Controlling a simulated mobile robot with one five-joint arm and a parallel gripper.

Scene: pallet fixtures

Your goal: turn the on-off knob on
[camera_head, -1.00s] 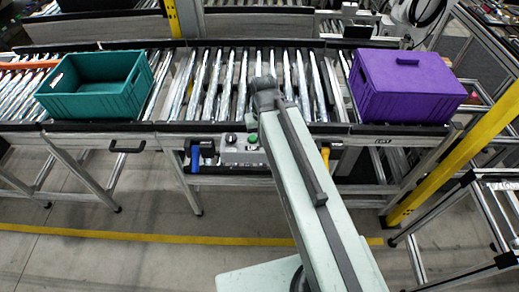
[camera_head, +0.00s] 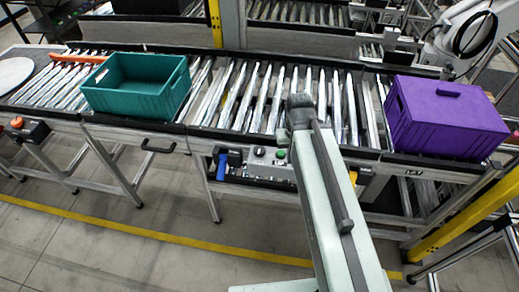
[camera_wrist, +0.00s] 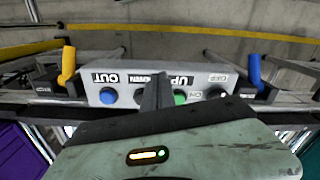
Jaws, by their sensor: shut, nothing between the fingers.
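A grey control box (camera_head: 262,162) is fixed under the front edge of the conveyor; in the wrist view the same box (camera_wrist: 135,73) appears upside down. A black knob (camera_head: 259,151) sits left of a green button (camera_head: 280,154); in the wrist view the knob (camera_wrist: 216,93) lies right of the green button (camera_wrist: 180,98), near the OFF and ON labels. Its exact setting is too small to tell. My gripper (camera_wrist: 158,82) is shut and empty, in front of the middle of the box and left of the knob in the wrist view. In the head view my arm hides the gripper.
A teal crate (camera_head: 135,99) and a purple crate (camera_head: 450,130) stand on the roller conveyor (camera_head: 225,95). Blue (camera_head: 222,164) and yellow (camera_wrist: 68,64) handles flank the box. A blue button (camera_wrist: 108,96) is also on it. Floor in front is open; a yellow post (camera_head: 465,215) stands at right.

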